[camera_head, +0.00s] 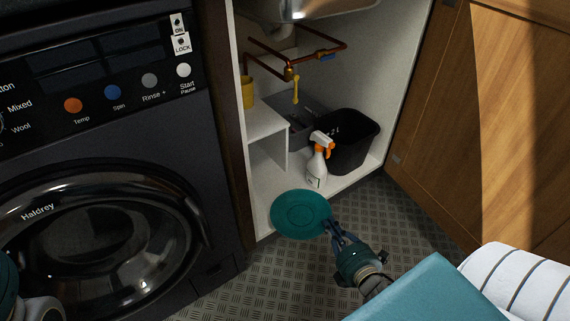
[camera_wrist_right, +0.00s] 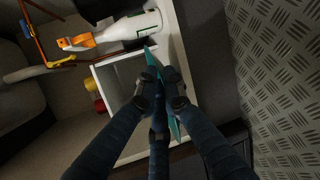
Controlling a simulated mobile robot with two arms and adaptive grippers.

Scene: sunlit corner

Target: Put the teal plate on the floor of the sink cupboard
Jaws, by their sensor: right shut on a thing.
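The teal plate (camera_head: 300,213) is held at its right edge by my right gripper (camera_head: 331,224), at the front edge of the open sink cupboard. Its round face shows in the head view and overlaps the cupboard's lower front lip. In the right wrist view the plate (camera_wrist_right: 152,62) shows nearly edge-on between the shut fingers (camera_wrist_right: 163,88). The white cupboard floor (camera_head: 287,183) lies behind the plate; I cannot tell whether they touch. My left gripper's fingers are out of the picture.
A spray bottle (camera_head: 317,166) and a black bin (camera_head: 350,142) stand at the right inside. A white shelf (camera_head: 265,122) with a yellow cup (camera_head: 248,92) is at the left. Copper pipes (camera_head: 322,37) run above. A washing machine (camera_head: 95,150) and wooden door (camera_head: 500,120) flank the opening.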

